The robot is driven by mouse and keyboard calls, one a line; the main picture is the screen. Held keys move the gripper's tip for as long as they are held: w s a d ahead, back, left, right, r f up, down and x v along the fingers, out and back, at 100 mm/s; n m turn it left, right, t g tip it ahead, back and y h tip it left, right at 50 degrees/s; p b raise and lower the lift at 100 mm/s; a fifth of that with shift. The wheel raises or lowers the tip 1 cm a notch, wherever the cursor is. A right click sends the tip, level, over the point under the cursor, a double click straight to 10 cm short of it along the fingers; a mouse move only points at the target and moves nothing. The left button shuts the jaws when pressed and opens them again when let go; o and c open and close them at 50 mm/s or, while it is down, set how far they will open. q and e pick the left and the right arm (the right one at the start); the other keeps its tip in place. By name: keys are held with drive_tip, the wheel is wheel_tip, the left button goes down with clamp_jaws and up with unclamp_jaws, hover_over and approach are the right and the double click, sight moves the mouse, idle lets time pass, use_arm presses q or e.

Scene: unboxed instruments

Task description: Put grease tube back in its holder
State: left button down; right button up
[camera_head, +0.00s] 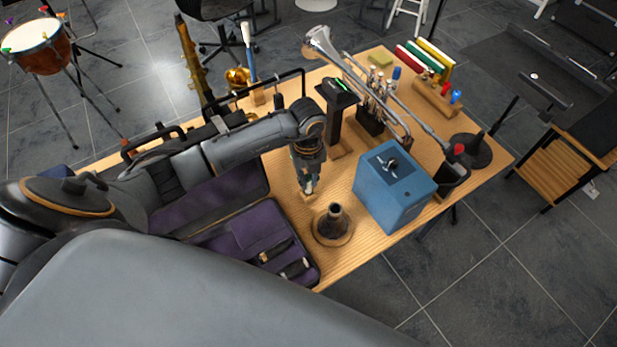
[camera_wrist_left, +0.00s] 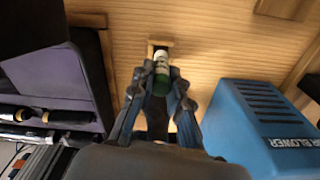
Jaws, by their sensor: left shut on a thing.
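The grease tube (camera_wrist_left: 161,75), with a pale end and a green body, is between the fingers of my left gripper (camera_wrist_left: 160,95) in the left wrist view. The gripper is shut on it. The pale end overlaps a small wooden holder (camera_wrist_left: 160,45) on the table; I cannot tell whether the tube is inside it or just above it. In the head view my left gripper (camera_head: 309,184) points down at the table, with the holder (camera_head: 307,197) under it. My right gripper is not in view.
A blue air blower box (camera_head: 393,188) stands to the right. It also shows in the left wrist view (camera_wrist_left: 255,125). A dark cone on a round base (camera_head: 334,224) stands in front. An open purple-lined case (camera_head: 240,238) lies left.

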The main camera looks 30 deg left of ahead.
use_arm(q)
drive_tip(key=shift+f+b, duration=0.7)
drive_tip(key=shift+f, duration=0.25)
idle(0.6)
drive_tip(key=c, duration=1.2)
unclamp_jaws()
drive_tip(key=shift+r, duration=0.1)
